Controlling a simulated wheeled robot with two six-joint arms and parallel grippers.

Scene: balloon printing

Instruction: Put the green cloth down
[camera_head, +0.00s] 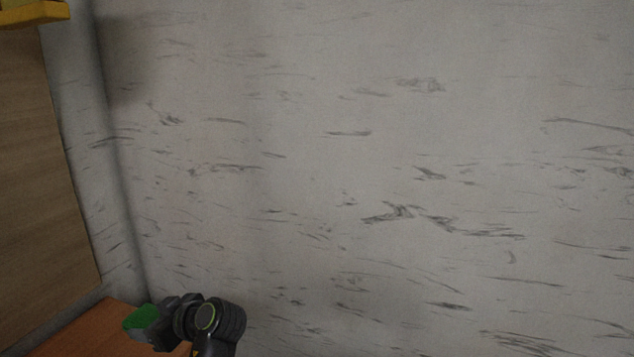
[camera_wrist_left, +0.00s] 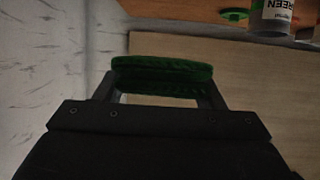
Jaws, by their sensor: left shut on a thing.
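The green cloth (camera_head: 141,317) shows at the lower left of the head view, at the end of my left arm. My left gripper (camera_wrist_left: 160,92) is shut on the green cloth (camera_wrist_left: 163,70), which spans its two fingers in the left wrist view. In the head view the left gripper (camera_head: 150,325) is over the edge of an orange-brown wooden surface (camera_head: 95,323). I cannot tell how far the cloth is above it. My right gripper is not in view.
In the left wrist view a labelled can (camera_wrist_left: 272,16) and a flat green round piece (camera_wrist_left: 233,15) stand on the wooden surface. A light wood panel (camera_head: 40,170) rises at the left. A yellow piece (camera_head: 35,12) is at the top left. Grey marbled surface fills the rest.

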